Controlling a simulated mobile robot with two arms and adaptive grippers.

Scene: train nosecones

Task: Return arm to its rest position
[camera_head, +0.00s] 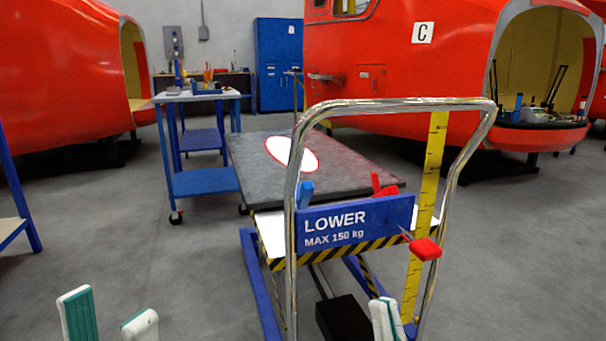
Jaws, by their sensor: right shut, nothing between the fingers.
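My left gripper (109,320) is at the bottom left edge of the head view. Its two white fingers with teal pads stand apart with only floor showing between them, so it is open and empty. My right gripper (386,320) is at the bottom, right of centre, in front of the lift cart. Its fingertips are close together, shut, with nothing seen between them. Both arms behind the fingers are out of view.
A lift cart with a chrome handle (392,105), blue "LOWER MAX 150 kg" sign (340,222) and red lever knob (425,249) stands directly ahead. Its dark platform (350,160) carries a white oval. A blue trolley (205,182) and red nosecones (390,80) stand behind.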

